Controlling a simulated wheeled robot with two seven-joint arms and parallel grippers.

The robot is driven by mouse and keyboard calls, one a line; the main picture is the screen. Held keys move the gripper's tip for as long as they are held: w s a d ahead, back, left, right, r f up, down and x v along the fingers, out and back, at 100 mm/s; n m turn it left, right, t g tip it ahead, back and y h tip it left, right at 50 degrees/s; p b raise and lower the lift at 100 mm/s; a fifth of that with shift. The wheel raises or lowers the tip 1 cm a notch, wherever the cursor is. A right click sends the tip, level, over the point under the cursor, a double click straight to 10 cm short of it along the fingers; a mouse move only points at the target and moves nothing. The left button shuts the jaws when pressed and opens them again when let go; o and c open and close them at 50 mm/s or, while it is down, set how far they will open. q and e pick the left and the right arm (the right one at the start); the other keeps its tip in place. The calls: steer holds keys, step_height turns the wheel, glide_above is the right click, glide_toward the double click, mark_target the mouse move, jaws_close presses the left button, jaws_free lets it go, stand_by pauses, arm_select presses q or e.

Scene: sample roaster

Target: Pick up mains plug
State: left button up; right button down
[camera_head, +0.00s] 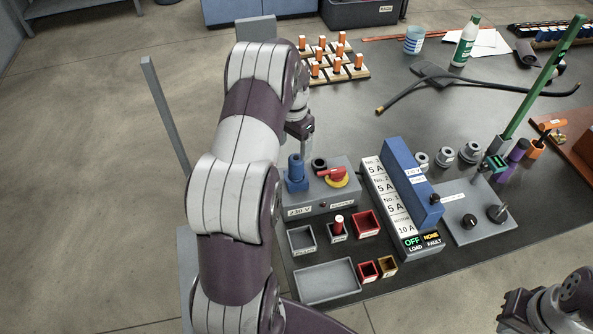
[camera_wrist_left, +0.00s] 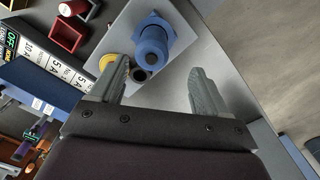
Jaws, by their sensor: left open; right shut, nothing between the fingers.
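The blue mains plug (camera_head: 297,172) stands upright on the left of the grey 230 V box at the table's left edge. It also shows in the left wrist view (camera_wrist_left: 153,45), beyond the fingertips. My left gripper (camera_wrist_left: 160,78) is open and empty, with its two grey fingers apart and the plug ahead between their directions. In the head view my left gripper (camera_head: 300,128) is partly hidden by its arm, above and behind the plug.
The box (camera_head: 325,205) also carries a black round part and a red-handled yellow switch (camera_head: 336,177). Small bins (camera_head: 367,222) and a grey tray (camera_head: 327,281) lie in front. A labelled panel with a blue bar (camera_head: 411,184) stands to the right. An orange-peg rack (camera_head: 330,62) stands behind.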

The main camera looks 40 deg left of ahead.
mark_target(296, 168)
arm_select(q)
steer(key=f, duration=0.5)
steer(key=d+f+p, duration=0.1)
steer(key=f, duration=0.2)
steer(key=shift+s+d+f, duration=0.1)
steer(key=shift+s, duration=0.05)
steer(key=shift+f, duration=0.4)
steer(key=c, duration=1.3)
